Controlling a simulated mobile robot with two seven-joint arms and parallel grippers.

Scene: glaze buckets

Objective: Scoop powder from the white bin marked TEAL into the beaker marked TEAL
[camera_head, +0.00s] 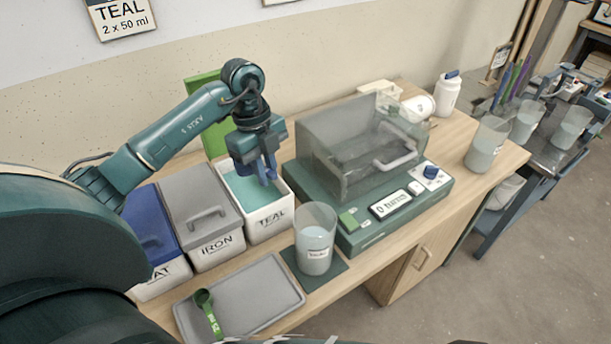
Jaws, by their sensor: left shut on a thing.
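The white bin marked TEAL (270,226) stands open on the bench, with teal powder (246,190) inside. My left gripper (260,166) points down over this bin. It is shut on a blue thing that looks like a scoop; my fingers hide most of it, and I cannot tell whether it holds powder. The clear beaker (315,236) stands upright on a dark green mat, right of the bin and apart from it. Its label is small and seems to read TEAL. Its lower part looks pale grey-blue. My right gripper is out of view.
A grey tray (262,295) holds a green scoop (208,312). Lidded bins, one marked IRON (216,252), stand left of the TEAL bin. A green scale with a clear shield (350,140) stands close right. A wall sign (122,14) reads TEAL, 2 x 50 ml.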

